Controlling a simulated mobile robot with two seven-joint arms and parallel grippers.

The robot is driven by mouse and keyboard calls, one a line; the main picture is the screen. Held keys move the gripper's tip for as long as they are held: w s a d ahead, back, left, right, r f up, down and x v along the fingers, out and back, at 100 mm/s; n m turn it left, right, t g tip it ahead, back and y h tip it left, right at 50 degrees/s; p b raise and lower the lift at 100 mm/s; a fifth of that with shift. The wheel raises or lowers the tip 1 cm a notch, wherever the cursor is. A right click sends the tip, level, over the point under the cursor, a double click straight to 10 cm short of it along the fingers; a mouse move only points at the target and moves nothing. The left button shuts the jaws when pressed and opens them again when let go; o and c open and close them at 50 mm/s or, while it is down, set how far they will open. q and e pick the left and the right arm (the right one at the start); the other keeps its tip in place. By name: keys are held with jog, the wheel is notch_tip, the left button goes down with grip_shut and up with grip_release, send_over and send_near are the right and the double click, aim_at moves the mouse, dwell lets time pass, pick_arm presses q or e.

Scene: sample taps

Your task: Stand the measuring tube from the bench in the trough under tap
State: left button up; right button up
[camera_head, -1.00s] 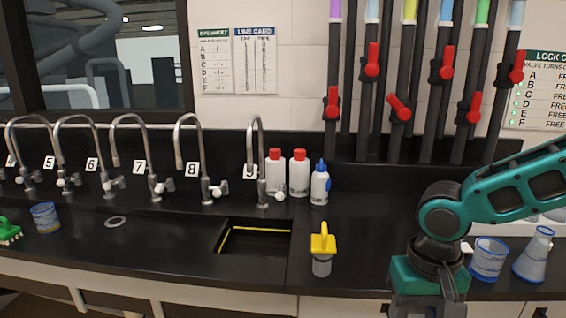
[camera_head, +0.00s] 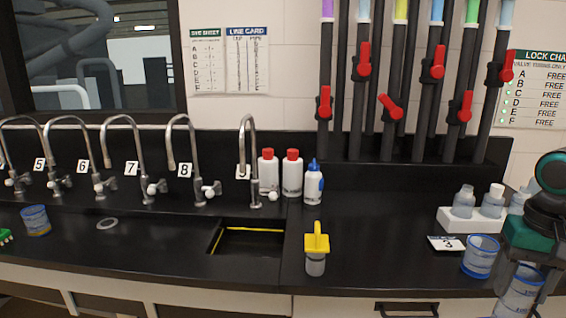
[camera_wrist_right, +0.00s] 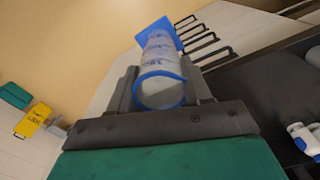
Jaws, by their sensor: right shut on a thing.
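My right gripper (camera_head: 522,268) is at the right edge of the head view, in front of the bench's front edge. It is shut on the measuring tube (camera_head: 520,294), clear with blue markings. In the right wrist view the tube (camera_wrist_right: 160,68) lies between the fingers (camera_wrist_right: 160,90), with a blue rim at the near end and a blue base at the far end. The sunken trough (camera_head: 250,240), with a yellow line inside, is in the black bench left of centre. A curved tap (camera_head: 252,160) stands behind it; its number plate is partly hidden. My left gripper is out of view.
A yellow-topped grey object (camera_head: 316,250) stands right of the trough. White bottles (camera_head: 292,175) stand behind. A beaker (camera_head: 481,257) and a white bottle rack (camera_head: 468,219) are near my right gripper. Bare bench (camera_head: 385,250) lies between the yellow-topped object and the beaker.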

jog(key=s+d+f+m, duration=0.3)
jog(key=s+d+f, duration=0.2)
jog(key=s+d, duration=0.15)
jog(key=w+a+f+n, duration=0.25)
jog(key=a+f, duration=0.25)
jog(key=a, duration=0.7)
jog(key=w+a+r+n, duration=0.1)
jog(key=w+a+n, duration=0.1)
jog(key=a, duration=0.5)
jog(key=w+a+r+n, duration=0.2)
jog(key=a+n, duration=0.1)
jog(key=a, duration=0.4)
jog(key=shift+a+r, duration=0.2)
jog(key=shift+r, duration=0.05)
jog(key=shift+w+n, duration=0.1)
jog(key=shift+n, duration=0.15)
